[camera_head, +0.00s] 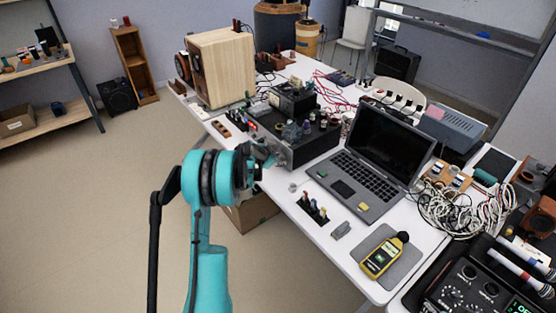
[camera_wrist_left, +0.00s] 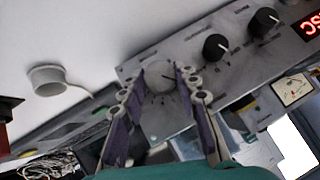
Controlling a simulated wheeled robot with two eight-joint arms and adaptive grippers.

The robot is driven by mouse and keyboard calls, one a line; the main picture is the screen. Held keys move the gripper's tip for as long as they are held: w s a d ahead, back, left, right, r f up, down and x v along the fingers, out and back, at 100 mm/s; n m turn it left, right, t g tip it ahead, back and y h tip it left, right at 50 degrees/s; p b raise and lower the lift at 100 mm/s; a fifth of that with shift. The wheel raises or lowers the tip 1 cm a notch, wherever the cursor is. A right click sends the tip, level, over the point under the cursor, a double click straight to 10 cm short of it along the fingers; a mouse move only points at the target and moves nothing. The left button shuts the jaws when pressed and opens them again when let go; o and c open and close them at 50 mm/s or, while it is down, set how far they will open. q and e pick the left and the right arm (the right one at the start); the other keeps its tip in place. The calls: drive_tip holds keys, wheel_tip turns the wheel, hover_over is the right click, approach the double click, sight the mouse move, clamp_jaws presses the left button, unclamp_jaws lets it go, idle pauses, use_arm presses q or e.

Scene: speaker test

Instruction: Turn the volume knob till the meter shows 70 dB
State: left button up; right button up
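The silver volume knob (camera_wrist_left: 160,77) sits on the grey front panel (camera_wrist_left: 205,72) of the amplifier, with a dark pointer line on its face. My left gripper (camera_wrist_left: 160,72) has one purple-padded finger on each side of the knob, and the knob fills the gap between the fingertips. In the head view my left gripper (camera_head: 262,158) is at the front of the dark amplifier (camera_head: 313,148), and the knob is hard to make out there. The yellow sound meter (camera_head: 381,257) lies on a grey mat (camera_head: 405,267); its reading is too small to read. My right gripper is not in view.
Two black knobs (camera_wrist_left: 215,47) and a red display (camera_wrist_left: 311,27) share the panel. An open laptop (camera_head: 370,165) stands right of the amplifier. A wooden speaker (camera_head: 222,68) stands behind it. Tangled cables (camera_head: 455,205) lie at the right. Floor at left is clear.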

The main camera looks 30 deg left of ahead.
use_arm(q)
drive_tip(key=shift+d+f+m+t+y+b, duration=0.2)
drive_tip(key=shift+m+t+y+b, duration=0.1)
drive_tip(key=shift+y+b, duration=0.15)
drive_tip(key=shift+a+r+y, duration=0.1)
drive_tip(key=shift+y, duration=0.25)
drive_tip(key=o, duration=1.2)
drive_tip(key=shift+c, duration=0.2)
drive_tip(key=a+v, duration=0.1)
drive_tip(key=v, duration=1.1)
drive_tip(key=shift+d, duration=0.45)
drive_tip(key=shift+s, duration=0.15)
